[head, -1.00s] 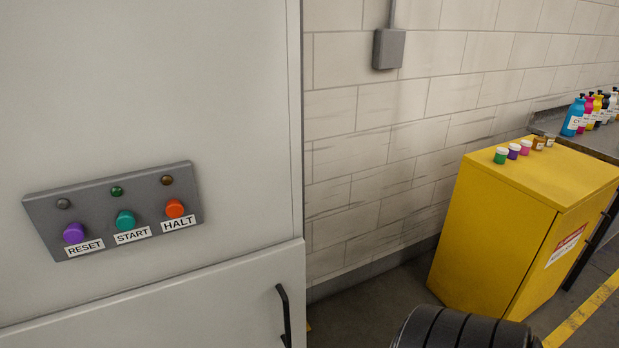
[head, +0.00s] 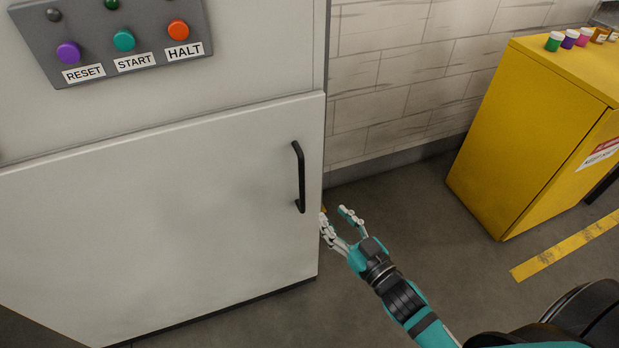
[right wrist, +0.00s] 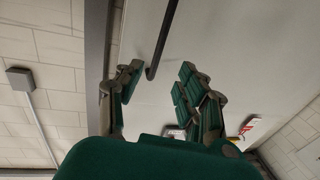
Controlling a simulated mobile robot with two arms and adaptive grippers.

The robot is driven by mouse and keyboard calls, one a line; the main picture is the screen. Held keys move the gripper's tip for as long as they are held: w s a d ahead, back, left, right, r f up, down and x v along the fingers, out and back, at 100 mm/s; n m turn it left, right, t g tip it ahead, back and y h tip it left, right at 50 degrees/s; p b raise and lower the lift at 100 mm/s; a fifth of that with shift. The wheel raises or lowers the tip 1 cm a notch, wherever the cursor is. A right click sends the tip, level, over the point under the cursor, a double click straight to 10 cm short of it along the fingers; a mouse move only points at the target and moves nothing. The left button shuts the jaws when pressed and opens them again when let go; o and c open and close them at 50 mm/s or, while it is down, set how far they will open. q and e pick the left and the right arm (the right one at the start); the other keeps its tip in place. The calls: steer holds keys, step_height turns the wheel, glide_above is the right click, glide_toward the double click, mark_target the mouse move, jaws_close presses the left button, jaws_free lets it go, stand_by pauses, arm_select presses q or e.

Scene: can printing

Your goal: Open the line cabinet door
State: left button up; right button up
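The line cabinet door (head: 170,220) is a pale grey panel at the left of the head view, and it is closed. Its black vertical bar handle (head: 300,178) is near the right edge. My right gripper (head: 335,217) is open and empty, just right of and below the handle, apart from it. In the right wrist view, the handle (right wrist: 160,40) shows ahead, between the spread fingers of the gripper (right wrist: 155,92) and beyond their tips. My left gripper is not in view.
A grey panel (head: 120,48) with RESET, START and HALT buttons is above the door. A yellow cabinet (head: 530,130) with small jars on top stands at the right. Dark floor (head: 410,205) between is clear, with a yellow stripe (head: 570,245).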

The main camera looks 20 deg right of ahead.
mark_target(303, 181)
steer(key=x, duration=1.4)
steer(key=shift+w+a+f+p, duration=0.1)
steer(key=shift+w+p, duration=0.15)
steer(key=shift+p, duration=0.1)
jaws_close()
